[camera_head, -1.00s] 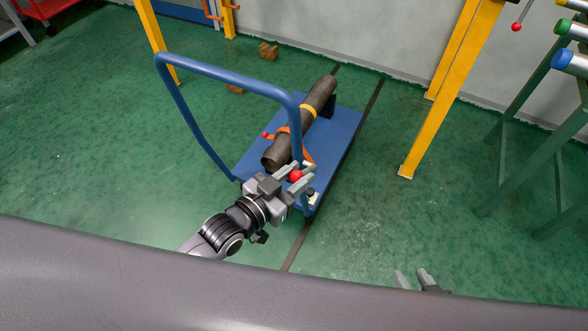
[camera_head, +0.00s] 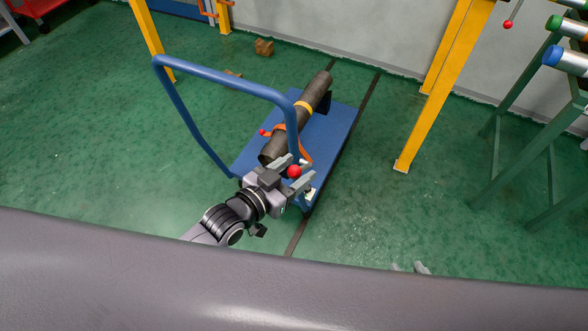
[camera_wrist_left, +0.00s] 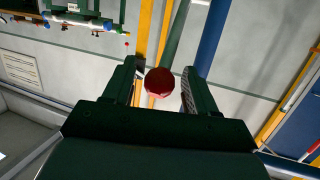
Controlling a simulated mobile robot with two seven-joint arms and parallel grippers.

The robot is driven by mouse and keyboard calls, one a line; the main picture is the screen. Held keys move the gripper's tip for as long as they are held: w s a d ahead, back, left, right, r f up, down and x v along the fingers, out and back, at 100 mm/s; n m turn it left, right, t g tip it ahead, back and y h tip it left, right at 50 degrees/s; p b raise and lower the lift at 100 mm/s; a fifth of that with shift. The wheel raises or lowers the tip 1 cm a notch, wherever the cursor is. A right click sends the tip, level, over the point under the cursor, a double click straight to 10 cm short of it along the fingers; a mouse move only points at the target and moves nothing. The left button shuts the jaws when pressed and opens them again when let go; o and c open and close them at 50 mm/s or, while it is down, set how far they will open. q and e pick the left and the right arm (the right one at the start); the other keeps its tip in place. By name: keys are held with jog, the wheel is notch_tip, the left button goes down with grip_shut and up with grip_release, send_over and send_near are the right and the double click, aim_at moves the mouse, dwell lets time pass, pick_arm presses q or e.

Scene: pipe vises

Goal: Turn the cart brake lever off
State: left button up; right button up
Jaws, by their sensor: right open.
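The blue cart (camera_head: 335,132) stands on the green floor with its tall push handle (camera_head: 225,76) at the near left. The brake lever's red knob (camera_head: 294,171) is at the cart's near end. My left gripper (camera_head: 295,171) is open, with its fingers on either side of the knob. In the left wrist view the red knob (camera_wrist_left: 159,82) sits between the two spread fingers, with small gaps visible at its sides. The lever's shaft is mostly hidden by the gripper. Only a grey fingertip of my right gripper (camera_head: 421,267) shows at the lower right.
A dark pipe (camera_head: 300,115) lies on the cart under an orange strap. A yellow post (camera_head: 435,100) and a green pipe rack (camera_head: 525,130) stand to the right. Small brown blocks (camera_head: 264,47) lie behind the cart.

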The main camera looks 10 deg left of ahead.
pick_arm(q)
jog(key=shift+v, duration=3.55)
pick_arm(e)
jog(key=shift+r, duration=0.25)
pick_arm(q)
jog(key=shift+c, duration=0.3)
